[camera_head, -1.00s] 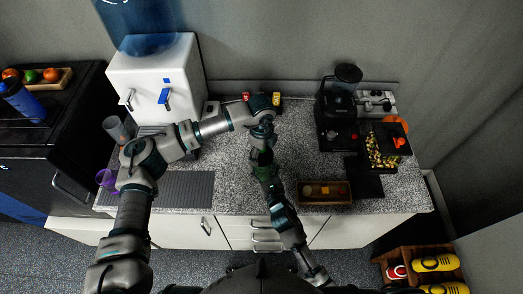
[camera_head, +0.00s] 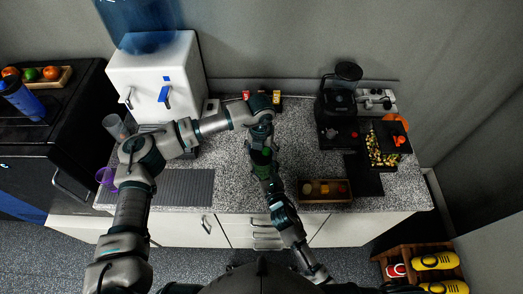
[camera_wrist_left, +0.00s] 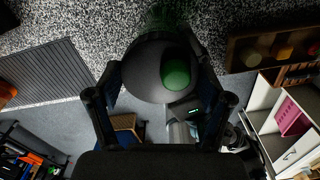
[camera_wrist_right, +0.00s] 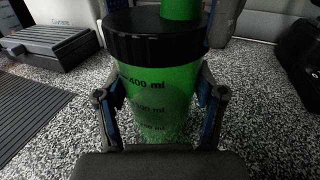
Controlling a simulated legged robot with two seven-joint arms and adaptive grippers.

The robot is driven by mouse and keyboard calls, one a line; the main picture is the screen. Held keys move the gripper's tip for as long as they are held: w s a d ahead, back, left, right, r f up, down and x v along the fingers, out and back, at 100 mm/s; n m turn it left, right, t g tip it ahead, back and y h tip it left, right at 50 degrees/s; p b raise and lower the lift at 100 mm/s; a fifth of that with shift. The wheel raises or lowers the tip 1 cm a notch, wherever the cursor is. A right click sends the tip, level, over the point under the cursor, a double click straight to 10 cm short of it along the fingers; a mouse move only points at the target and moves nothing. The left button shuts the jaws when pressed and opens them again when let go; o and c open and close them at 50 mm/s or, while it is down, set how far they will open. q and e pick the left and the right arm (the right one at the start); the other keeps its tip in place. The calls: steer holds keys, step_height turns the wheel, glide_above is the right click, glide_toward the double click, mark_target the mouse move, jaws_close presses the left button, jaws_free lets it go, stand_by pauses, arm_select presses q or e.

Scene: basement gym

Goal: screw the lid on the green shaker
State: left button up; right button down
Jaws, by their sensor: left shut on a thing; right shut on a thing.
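The green translucent shaker (camera_wrist_right: 155,95) stands upright over the speckled counter, with volume marks on its side. My right gripper (camera_wrist_right: 160,98) is shut around its body; its lower end is hard to make out. The black lid (camera_wrist_right: 150,35) with a green cap (camera_wrist_left: 176,72) sits at the shaker's mouth; I cannot tell how tightly it is seated. My left gripper (camera_wrist_left: 157,82) is shut on the lid from above, its fingers on either side. In the head view, the left gripper (camera_head: 261,138) is directly above the green shaker (camera_head: 262,157), partly hiding it.
A wooden box (camera_head: 325,198) with small items is right of the shaker. A blender (camera_head: 339,95) and a dark tray (camera_head: 368,140) of yellowish pieces stand further right. A water dispenser (camera_head: 160,75) and ribbed drain mat (camera_head: 180,188) are left. A purple cup (camera_head: 106,177) is at the left edge.

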arm_select(q)
steer(key=m, duration=0.5)
steer(key=shift+w, duration=0.1)
steer(key=m, duration=0.5)
steer(key=shift+a, duration=0.1)
steer(key=m, duration=0.5)
steer(key=shift+w+m, duration=0.1)
steer(key=shift+m, duration=0.2)
steer(key=m, duration=0.5)
steer(key=o, duration=0.6)
steer(key=shift+o, duration=1.2)
steer(key=shift+r, duration=0.1)
